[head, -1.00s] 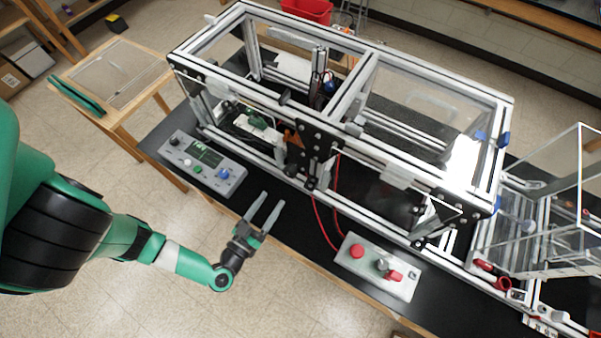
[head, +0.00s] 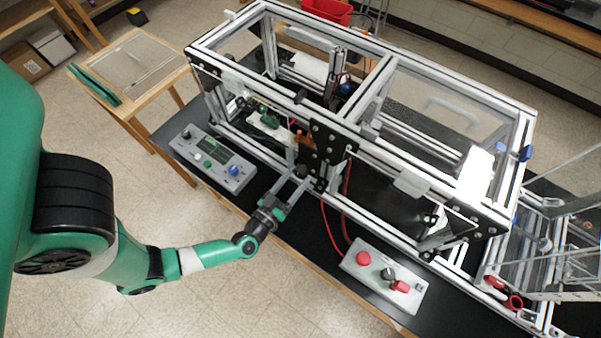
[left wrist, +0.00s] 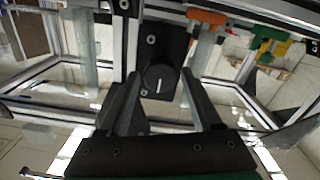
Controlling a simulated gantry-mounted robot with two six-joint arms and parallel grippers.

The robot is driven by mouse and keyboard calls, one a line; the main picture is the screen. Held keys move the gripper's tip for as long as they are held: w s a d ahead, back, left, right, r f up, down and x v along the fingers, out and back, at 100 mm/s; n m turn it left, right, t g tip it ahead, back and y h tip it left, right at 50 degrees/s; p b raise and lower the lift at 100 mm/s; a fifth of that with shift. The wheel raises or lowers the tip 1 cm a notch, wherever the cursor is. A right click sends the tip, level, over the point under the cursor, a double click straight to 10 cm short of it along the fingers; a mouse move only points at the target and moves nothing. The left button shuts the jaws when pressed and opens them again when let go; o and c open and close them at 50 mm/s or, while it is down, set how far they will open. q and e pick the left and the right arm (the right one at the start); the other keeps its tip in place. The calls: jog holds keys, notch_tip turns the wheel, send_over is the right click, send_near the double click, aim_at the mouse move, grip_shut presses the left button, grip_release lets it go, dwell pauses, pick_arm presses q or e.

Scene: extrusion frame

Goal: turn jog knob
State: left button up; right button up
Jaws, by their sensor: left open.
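A round black knob (left wrist: 160,79) with a white pointer line is on a dark plate of the frame. In the left wrist view it appears between the two fingertips, and its pointer stands nearly upright. In the head view, my left gripper (head: 296,181) is open in front of the middle front post of the extrusion frame (head: 345,150). Its fingers point at the dark plate (head: 322,150). I cannot tell whether the fingers touch the knob. My right gripper is not in view.
A grey control panel (head: 213,161) with a blue knob and a small screen lies left of the gripper. A box with red buttons (head: 381,287) sits to its right on the black bench. Red cables (head: 325,222) run close beside the gripper. Clear panels stand at far right.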

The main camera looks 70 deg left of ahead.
aim_at(299, 176)
pick_arm(q)
jog(key=shift+x, duration=1.55)
grip_shut()
jog(key=shift+n, duration=0.3)
jog(key=n, duration=0.5)
jog(key=shift+d+b, duration=0.1)
jog(key=shift+b, duration=0.3)
jog(key=n, duration=0.5)
jog(key=shift+n+b, duration=0.3)
jog(key=shift+b, duration=0.1)
jog(key=shift+r, duration=0.1)
